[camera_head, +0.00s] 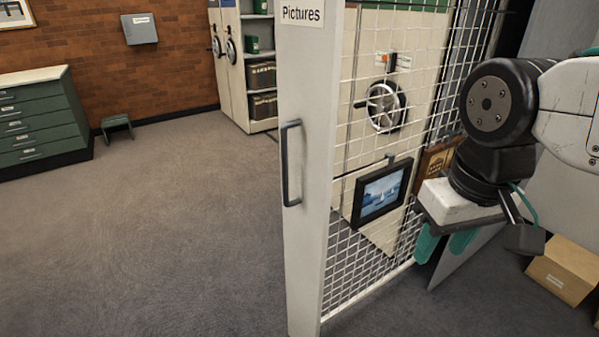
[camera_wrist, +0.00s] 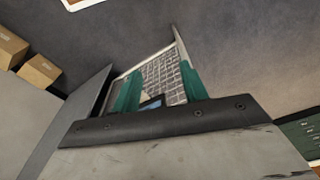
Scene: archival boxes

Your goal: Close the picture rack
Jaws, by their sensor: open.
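The picture rack (camera_head: 312,235) is a tall cream panel labelled "Pictures", with a white wire mesh side running back to the right. It stands pulled out into the room. A dark bar handle (camera_head: 288,163) is on its front edge. A framed sailboat picture (camera_head: 381,193) hangs on the mesh, with another frame partly hidden behind my arm. My gripper (camera_head: 445,243) is open and empty, to the right of the rack and pointing down, apart from the handle. In the wrist view the mesh of the rack (camera_wrist: 165,75) shows between the green fingers (camera_wrist: 160,88).
Cardboard boxes (camera_head: 563,270) sit on the floor at the right; they also show in the wrist view (camera_wrist: 40,70). Shelving with handwheels (camera_head: 232,50) stands behind the rack. A green drawer cabinet (camera_head: 40,115) and a small stool (camera_head: 117,127) are at the left. The carpet left of the rack is clear.

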